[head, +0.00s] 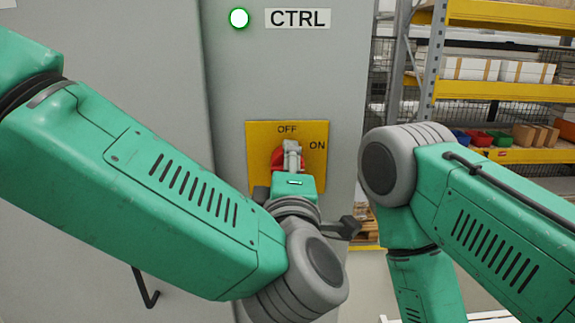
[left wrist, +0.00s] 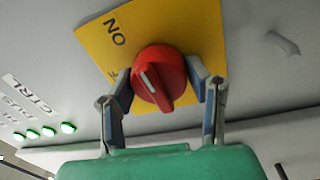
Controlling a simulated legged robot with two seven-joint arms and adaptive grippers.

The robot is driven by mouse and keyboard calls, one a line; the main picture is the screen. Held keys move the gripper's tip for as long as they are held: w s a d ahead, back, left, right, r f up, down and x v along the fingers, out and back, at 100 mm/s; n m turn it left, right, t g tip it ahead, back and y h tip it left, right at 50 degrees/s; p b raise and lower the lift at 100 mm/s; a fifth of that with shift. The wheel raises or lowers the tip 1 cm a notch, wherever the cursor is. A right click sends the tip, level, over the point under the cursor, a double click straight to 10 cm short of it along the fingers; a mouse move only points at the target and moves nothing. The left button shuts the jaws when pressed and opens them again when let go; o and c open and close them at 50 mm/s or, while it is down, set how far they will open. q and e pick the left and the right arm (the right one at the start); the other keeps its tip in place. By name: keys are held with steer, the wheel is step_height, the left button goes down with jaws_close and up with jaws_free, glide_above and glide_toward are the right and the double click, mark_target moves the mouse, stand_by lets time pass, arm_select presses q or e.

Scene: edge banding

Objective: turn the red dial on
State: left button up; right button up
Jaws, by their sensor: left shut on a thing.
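The red dial (head: 276,158) is on a yellow plate (head: 256,135) marked OFF above and ON at the right. In the head view my left gripper (head: 291,152) covers most of it. In the left wrist view the dial (left wrist: 165,65) is between the two fingers of my left gripper (left wrist: 160,84), which is shut on it. The dial's white mark is on the side towards the OFF lettering, partly hidden by a finger, on the yellow plate (left wrist: 190,22). My right arm shows at the right of the head view; its gripper is out of view.
The plate is on a grey cabinet (head: 235,75) with a lit green lamp (head: 239,18) and a CTRL label (head: 297,18) above. A black handle (head: 146,288) is at lower left. Shelves (head: 505,90) with boxes and coloured bins stand behind at the right.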

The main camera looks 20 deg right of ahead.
arm_select(q)
steer(key=shift+s+f+m, duration=0.1)
steer(key=shift+f+m, duration=0.25)
steer(key=shift+m, duration=0.25)
steer(key=o, duration=1.1)
steer(key=shift+d+r, duration=0.1)
steer(key=v, duration=1.1)
steer(key=shift+s, duration=0.3)
